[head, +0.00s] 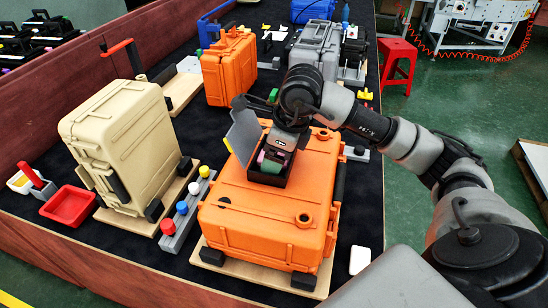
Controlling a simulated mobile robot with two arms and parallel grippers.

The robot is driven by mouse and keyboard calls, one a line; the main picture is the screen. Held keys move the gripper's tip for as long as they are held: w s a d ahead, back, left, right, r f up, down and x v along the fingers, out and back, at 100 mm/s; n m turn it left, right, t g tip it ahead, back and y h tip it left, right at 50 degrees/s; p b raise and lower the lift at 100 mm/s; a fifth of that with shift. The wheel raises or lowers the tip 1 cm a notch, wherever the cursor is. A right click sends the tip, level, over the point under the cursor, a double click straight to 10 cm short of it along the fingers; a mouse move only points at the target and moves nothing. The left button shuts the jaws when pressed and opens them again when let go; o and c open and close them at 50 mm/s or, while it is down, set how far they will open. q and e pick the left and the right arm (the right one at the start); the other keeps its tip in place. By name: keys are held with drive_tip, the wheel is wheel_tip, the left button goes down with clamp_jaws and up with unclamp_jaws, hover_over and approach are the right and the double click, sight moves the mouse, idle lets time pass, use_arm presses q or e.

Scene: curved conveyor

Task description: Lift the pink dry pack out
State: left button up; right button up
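A large orange case (268,214) lies flat on a wooden board. On its top is a dark open compartment (268,179) with a grey lid (243,132) standing up at its left. My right gripper (274,158) points down into this compartment. A small pinkish patch (262,157), possibly the pink dry pack, shows at the gripper's fingers beside a green piece (272,165). Whether the fingers are closed on it is too small to tell. My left gripper is not in view.
A beige case (122,140) stands at left, with a red tray (68,205) beside it. A button strip (188,208) with coloured knobs lies between the cases. Another orange case (229,68) and a grey case (316,48) stand behind. A red stool (398,60) is at right.

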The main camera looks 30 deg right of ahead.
drive_tip(key=shift+f, duration=0.1)
drive_tip(key=shift+c, duration=0.3)
drive_tip(key=c, duration=0.9)
drive_tip(key=shift+r, duration=0.55)
drive_tip(key=v, duration=0.3)
drive_tip(key=shift+d+r, duration=0.15)
drive_tip(key=shift+r, duration=0.15)
drive_tip(key=s+d+r+b, duration=0.2)
drive_tip(key=s+d+r, duration=0.4)
drive_tip(key=s+d, duration=0.1)
drive_tip(key=shift+w+a+p+v, duration=0.1)
drive_tip(key=shift+w+p+v, duration=0.1)
drive_tip(key=shift+p+v, duration=0.95)
drive_tip(key=shift+w+a+p+v, duration=0.15)
drive_tip(key=shift+p+v, duration=0.85)
drive_tip(key=shift+v, duration=0.35)
drive_tip(key=shift+w+a+p+v, duration=0.1)
drive_tip(key=shift+w+p+v, duration=0.1)
drive_tip(key=shift+p+v, duration=0.95)
